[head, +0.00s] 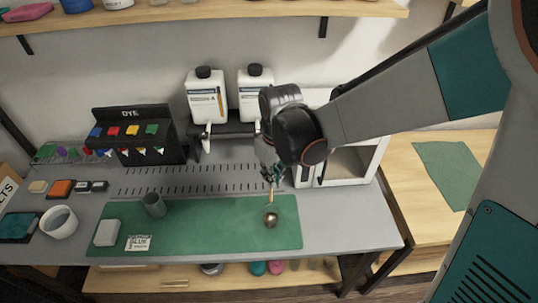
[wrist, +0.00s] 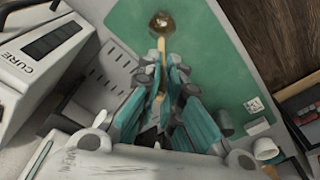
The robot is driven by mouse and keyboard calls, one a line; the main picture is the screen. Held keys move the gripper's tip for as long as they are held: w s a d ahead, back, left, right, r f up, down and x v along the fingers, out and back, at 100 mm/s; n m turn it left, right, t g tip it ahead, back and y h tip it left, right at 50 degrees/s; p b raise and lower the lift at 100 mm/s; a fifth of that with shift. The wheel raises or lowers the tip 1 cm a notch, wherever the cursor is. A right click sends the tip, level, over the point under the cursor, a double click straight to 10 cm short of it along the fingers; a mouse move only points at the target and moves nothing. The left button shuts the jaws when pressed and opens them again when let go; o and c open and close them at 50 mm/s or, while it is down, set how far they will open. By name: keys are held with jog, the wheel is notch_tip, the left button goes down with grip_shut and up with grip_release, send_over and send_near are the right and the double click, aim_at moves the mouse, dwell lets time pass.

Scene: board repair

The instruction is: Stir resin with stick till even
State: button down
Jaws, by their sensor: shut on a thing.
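A small round brass-coloured cup (head: 270,219) stands on the right part of the green mat (head: 215,225). It shows at the top of the wrist view (wrist: 162,24), with shiny brownish content. My gripper (head: 271,176) is above the cup, shut on a thin wooden stick (head: 271,196). The stick points down to the cup, and in the wrist view its light tip (wrist: 161,46) reaches the cup's near side. How deep the tip sits in the resin and whether the resin is even cannot be told.
A white machine marked CURE (wrist: 40,50) stands behind my gripper, also in the head view (head: 368,165). Two white bottles (head: 206,98) and a black DYE rack (head: 140,135) stand at the back. A grey cylinder (head: 154,205), a pale block (head: 107,233) and a white cup (head: 59,222) are left.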

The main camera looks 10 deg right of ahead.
aim_at(271, 200)
jog(key=shift+f+b, duration=4.75)
jog(key=shift+f, duration=1.4)
jog(key=shift+w, duration=0.1)
